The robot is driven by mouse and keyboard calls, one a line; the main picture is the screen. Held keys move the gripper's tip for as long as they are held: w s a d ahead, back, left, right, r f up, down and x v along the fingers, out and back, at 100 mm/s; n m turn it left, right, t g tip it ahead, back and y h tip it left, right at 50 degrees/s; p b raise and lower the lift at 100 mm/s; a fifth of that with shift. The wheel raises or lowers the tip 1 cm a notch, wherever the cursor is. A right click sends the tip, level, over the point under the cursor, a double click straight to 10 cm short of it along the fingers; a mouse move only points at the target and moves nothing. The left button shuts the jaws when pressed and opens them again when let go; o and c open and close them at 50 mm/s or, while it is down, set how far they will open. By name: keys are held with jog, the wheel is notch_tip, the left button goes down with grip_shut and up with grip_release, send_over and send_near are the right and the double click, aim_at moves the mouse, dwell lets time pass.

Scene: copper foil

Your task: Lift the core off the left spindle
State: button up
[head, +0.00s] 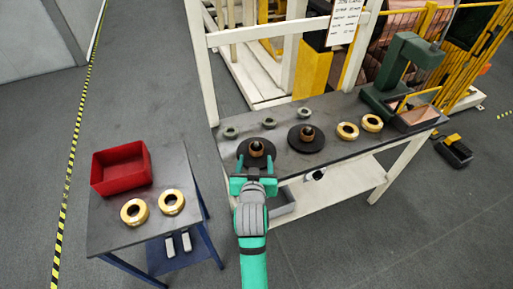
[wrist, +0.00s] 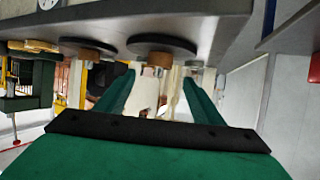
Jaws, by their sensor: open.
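The left spindle carries a black round flange (head: 243,156) with a brown copper-coloured core (head: 256,148) standing upright on it, on the dark workbench. My gripper (head: 256,170) is open and empty on the near side of this spindle, its fingers pointing toward it. In the wrist view, which shows the bench upside down, the core (wrist: 160,60) lies beyond the fingertips, in line with the gap between the green fingers (wrist: 158,88). I see no contact. The right spindle holds a similar core (head: 306,133) on its own black flange (head: 294,139); this core also shows in the wrist view (wrist: 89,54).
Several small grey-green rings (head: 269,123) sit along the bench's back. Two gold rings (head: 347,131) and a green press (head: 405,70) stand to the right. A side table (head: 105,235) at left holds a red bin (head: 120,168) and two gold rings (head: 134,211). A cream post (head: 203,65) rises behind.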

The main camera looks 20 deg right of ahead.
aim_at(257, 152)
jog(key=x, duration=0.8)
jog(key=shift+w+d+f, duration=0.1)
jog(key=shift+w+f, duration=0.05)
jog(key=shift+f, duration=0.25)
jog(key=c, duration=1.1)
jog(key=shift+d, duration=0.15)
